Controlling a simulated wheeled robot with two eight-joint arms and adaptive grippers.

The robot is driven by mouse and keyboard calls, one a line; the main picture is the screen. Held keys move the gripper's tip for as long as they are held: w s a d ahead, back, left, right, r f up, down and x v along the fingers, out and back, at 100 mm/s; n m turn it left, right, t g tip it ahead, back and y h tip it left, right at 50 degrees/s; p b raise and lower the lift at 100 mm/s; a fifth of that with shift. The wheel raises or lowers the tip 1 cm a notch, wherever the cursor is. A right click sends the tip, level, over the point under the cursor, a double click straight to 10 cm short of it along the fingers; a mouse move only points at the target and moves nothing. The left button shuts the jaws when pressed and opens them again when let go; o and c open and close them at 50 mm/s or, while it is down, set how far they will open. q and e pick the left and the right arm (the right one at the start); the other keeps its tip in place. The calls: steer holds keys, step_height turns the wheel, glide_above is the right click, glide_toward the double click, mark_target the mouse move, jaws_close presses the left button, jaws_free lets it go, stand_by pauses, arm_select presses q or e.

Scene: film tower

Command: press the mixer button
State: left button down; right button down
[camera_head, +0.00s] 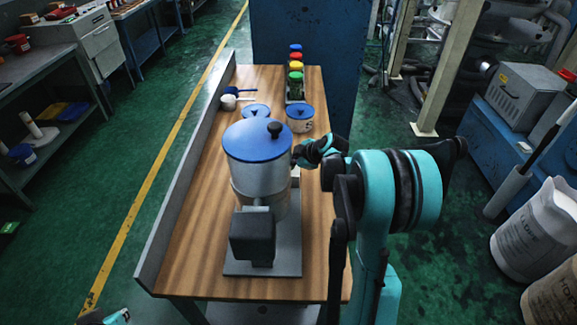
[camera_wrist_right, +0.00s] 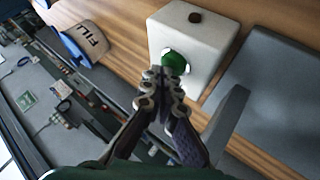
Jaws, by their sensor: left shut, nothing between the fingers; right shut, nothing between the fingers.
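The mixer (camera_head: 258,175) is a metal drum with a blue lid and a dark motor block, on a grey plate on the wooden table. A white box with a green button (camera_wrist_right: 175,61) and a brown knob on top shows in the right wrist view. My right gripper (camera_wrist_right: 165,78) is shut and empty, its fingertips at the green button and partly covering it; I cannot tell whether they touch. In the head view this gripper (camera_head: 303,156) is at the drum's right side. My left gripper (camera_head: 105,317) is shut, just showing at the bottom left edge.
Blue-lidded containers (camera_head: 300,119), a scoop (camera_head: 229,101) and several colour-capped bottles (camera_head: 296,70) stand at the table's far end. A raised grey edge (camera_head: 190,170) runs along the table's left side. The front left of the tabletop is clear. White sacks (camera_head: 535,232) stand on the right.

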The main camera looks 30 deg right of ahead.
steer(key=shift+f, duration=0.2)
steer(key=shift+r, duration=0.1)
stand_by(0.4)
steer(key=shift+r+p, duration=0.5)
steer(key=shift+r, duration=0.25)
step_height(320, 180, up, 5)
steer(key=p, duration=0.3)
steer(key=shift+p, duration=0.4)
steer(key=shift+a, duration=0.1)
